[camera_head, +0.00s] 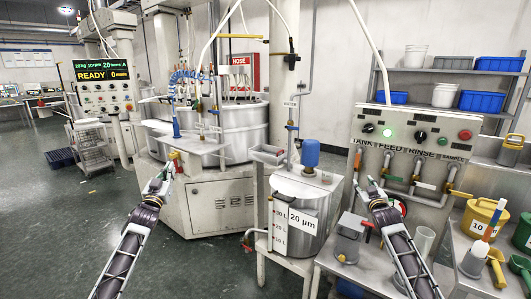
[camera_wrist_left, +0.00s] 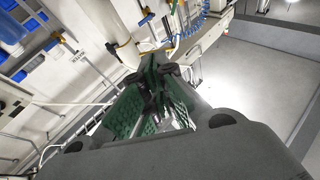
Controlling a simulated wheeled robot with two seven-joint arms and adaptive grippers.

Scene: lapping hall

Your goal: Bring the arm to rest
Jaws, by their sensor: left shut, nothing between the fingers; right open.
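My left arm comes in from the lower left in the head view. Its gripper (camera_head: 163,179) is raised in front of the grey lapping machine's cabinet, and its fingers are shut with nothing between them. The left wrist view shows its green-padded fingers (camera_wrist_left: 158,90) close up, with no object held. My right arm comes in from the lower right. Its gripper (camera_head: 371,187) is open and empty, in front of the tank feed and rinse panel (camera_head: 415,140). The small size hides the exact gap between its fingertips.
A steel tank labelled 20 µm (camera_head: 318,232) stands between my arms. The grey lapping machine (camera_head: 225,205) is behind my left gripper. A bench at right holds a yellow bucket (camera_head: 478,217) and a clear cylinder (camera_head: 424,243). Open green floor (camera_head: 60,230) lies at left.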

